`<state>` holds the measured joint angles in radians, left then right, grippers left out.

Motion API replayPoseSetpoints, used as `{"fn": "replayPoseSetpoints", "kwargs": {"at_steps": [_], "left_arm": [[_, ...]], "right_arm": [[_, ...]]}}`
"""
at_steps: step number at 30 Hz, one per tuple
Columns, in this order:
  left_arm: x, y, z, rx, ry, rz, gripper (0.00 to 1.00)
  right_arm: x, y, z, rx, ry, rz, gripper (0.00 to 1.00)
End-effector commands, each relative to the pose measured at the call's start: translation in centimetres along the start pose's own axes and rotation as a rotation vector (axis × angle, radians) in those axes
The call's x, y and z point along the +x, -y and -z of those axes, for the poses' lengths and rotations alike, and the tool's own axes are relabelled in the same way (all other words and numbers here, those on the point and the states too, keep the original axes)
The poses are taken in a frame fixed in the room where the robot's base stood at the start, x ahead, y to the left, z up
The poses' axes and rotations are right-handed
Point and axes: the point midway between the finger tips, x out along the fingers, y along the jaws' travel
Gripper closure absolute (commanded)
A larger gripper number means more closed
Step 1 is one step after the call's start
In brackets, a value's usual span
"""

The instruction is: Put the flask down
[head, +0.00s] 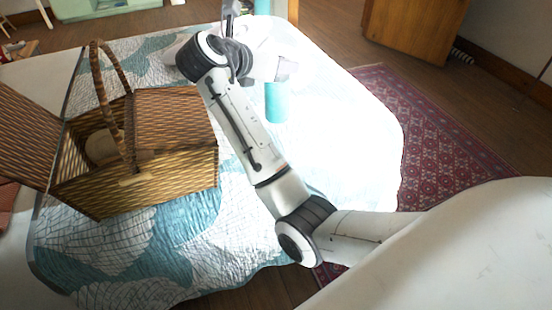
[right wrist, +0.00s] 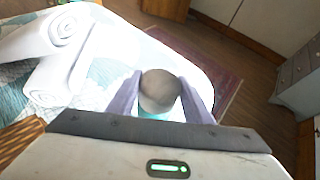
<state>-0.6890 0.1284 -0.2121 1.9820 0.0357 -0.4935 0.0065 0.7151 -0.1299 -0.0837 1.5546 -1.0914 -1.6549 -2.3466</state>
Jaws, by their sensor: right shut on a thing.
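The flask is a turquoise cylinder (head: 276,103) that shows upright below my right gripper (head: 284,70) in the head view, over the bright far part of the bed. In the right wrist view its rounded grey top (right wrist: 160,88) sits between the two fingers of my right gripper (right wrist: 160,97), with a strip of turquoise body below. The gripper is shut on it. I cannot tell whether the flask's base touches the bed (head: 345,150). My left gripper is not in view.
An open wicker basket (head: 180,168) with an arched handle stands on the bed at the left. White rolled towels (right wrist: 52,45) lie beside the gripper. The quilt right of the flask is clear. A red patterned rug (head: 440,140) and wooden furniture (head: 412,25) are beyond the bed.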

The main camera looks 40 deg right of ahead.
Motion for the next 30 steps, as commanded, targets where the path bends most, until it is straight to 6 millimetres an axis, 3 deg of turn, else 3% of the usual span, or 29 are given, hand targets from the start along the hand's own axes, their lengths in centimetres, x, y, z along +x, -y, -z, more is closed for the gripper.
{"fn": "replayPoseSetpoints", "kwargs": {"at_steps": [1, 3, 27, 30], "left_arm": [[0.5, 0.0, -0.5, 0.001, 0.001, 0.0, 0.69], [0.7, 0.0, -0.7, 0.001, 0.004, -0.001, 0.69], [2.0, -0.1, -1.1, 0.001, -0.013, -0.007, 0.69], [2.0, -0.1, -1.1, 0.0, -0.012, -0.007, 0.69]], "right_arm": [[0.4, 0.1, 2.0, 0.01, -0.003, 0.018, 1.0], [0.6, 0.3, 3.3, 0.023, 0.001, 0.04, 1.0], [4.9, 0.5, 13.1, 0.034, 0.008, 0.06, 1.0], [5.1, 0.4, 13.4, 0.036, 0.009, 0.059, 1.0]]}}
